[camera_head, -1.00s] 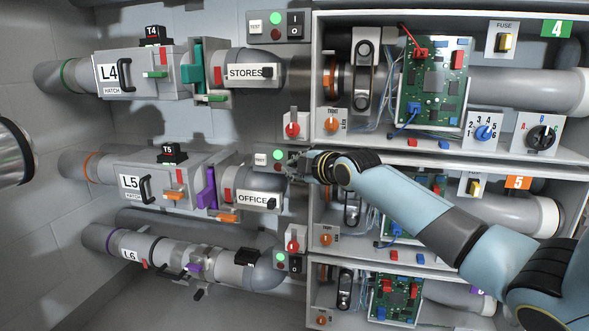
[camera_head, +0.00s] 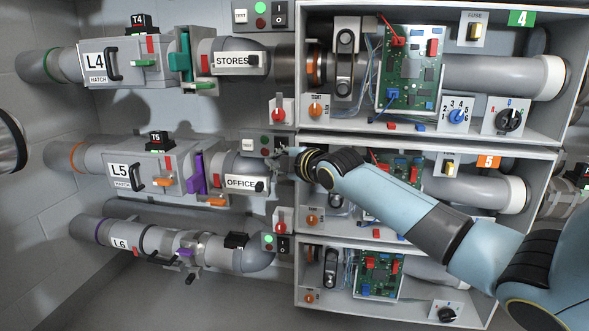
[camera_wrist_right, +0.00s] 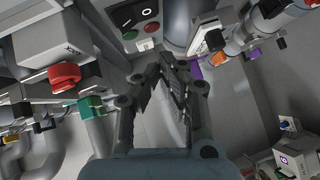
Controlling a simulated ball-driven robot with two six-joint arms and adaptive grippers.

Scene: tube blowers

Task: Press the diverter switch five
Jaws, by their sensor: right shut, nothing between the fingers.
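The row-five control panel (camera_head: 256,142) holds a test button, two lamps and a dark rocker switch (camera_head: 278,141). In the right wrist view the rocker (camera_wrist_right: 133,13), marked with a line and a circle, shows at the top, with a red lamp (camera_wrist_right: 151,27) beside it. My right gripper (camera_head: 284,158) is shut and empty, just in front of the panel's lower right. In the wrist view its fingers (camera_wrist_right: 166,62) point toward the panel, with a gap visible below the rocker. My left gripper is out of view; only part of my left arm shows.
A red knob (camera_head: 279,218) stands below the panel and another (camera_head: 279,113) above it. The OFFICE pipe (camera_head: 242,184) lies left of the gripper. The open cabinet (camera_head: 440,141), with circuit boards and wires, is to the right, behind my arm.

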